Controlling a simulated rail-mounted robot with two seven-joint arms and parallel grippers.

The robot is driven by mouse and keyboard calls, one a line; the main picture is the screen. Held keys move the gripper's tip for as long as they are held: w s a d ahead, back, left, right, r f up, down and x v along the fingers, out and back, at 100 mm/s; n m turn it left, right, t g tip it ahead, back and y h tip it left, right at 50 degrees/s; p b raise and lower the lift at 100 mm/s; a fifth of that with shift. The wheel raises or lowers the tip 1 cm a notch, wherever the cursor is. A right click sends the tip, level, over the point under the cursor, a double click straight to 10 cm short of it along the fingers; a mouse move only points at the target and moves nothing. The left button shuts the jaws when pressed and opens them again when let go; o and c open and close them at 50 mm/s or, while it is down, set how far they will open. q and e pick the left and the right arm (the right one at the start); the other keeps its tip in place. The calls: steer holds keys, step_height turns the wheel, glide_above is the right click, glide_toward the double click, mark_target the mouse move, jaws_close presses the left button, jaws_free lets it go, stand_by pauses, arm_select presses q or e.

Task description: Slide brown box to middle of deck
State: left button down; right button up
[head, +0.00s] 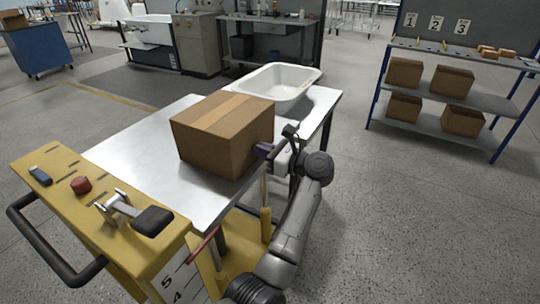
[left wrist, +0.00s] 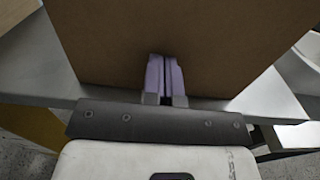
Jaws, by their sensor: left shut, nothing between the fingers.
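The brown box (head: 215,140) is a closed cardboard carton with a lighter tape strip along its top. It sits flat on the steel deck (head: 125,150), close to the deck's right edge. My left gripper (head: 262,150) is at the box's right side, low on that face, with its fingers pointing at it. In the left wrist view the purple fingertips (left wrist: 164,62) are together with nothing between them. They lie at or against the box's brown face (left wrist: 190,30); I cannot tell if they touch. My right gripper is not in view.
A white tub shell (head: 277,80) stands behind the box. The yellow cart end (head: 90,205) with a handle, red button and lever is at the near left. Bare deck lies left of the box. A shelf (head: 460,100) with several boxes stands at right.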

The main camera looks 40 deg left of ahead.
arm_select(q)
steer(key=shift+a, duration=0.1)
stand_by(0.3)
steer(key=a, duration=0.3)
steer(key=s+a, duration=0.1)
steer(key=a, duration=0.7)
steer(key=shift+s+b, duration=0.35)
steer(key=shift+s, duration=0.05)
